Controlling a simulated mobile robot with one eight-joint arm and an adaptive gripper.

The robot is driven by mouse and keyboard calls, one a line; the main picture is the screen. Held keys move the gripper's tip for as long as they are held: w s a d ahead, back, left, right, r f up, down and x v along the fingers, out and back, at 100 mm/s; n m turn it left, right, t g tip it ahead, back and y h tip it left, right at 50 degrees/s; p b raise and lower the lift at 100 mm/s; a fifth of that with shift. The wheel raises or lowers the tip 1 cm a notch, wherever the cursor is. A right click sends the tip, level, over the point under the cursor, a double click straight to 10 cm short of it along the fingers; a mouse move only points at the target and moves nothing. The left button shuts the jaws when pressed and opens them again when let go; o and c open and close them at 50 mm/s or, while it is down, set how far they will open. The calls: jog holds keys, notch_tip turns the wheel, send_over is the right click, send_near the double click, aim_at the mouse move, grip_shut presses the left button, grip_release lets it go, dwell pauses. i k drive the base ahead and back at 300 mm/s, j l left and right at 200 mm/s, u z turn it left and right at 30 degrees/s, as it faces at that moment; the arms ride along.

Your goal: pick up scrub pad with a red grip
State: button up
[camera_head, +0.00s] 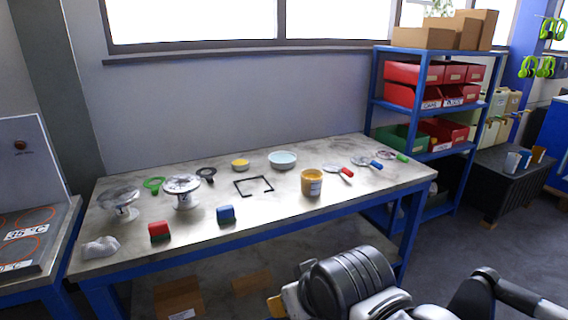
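A small block with a red top and a green underside (159,231), which looks like the scrub pad with a red grip, lies near the front left edge of the table (290,213). A similar block with a blue top (226,214) lies to its right, clearly apart from it. Parts of my arm fill the bottom right of the view, in front of the table. I cannot make out my gripper's fingers, and nothing touches the red-topped pad.
Two flanged vessels (183,191) (119,201) stand behind the pad, and a crumpled cloth (100,247) lies to its left. A blue shelf (433,104) stands behind.

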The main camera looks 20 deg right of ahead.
aim_at(160, 230)
jog(key=i+j+u, duration=0.2)
jog(key=i+j, duration=0.15)
jog(key=i+j+u, duration=0.15)
jog(key=i+j, duration=0.15)
jog(key=i, duration=0.15)
jog(key=i+j+u, duration=0.2)
jog(key=i, duration=0.25)
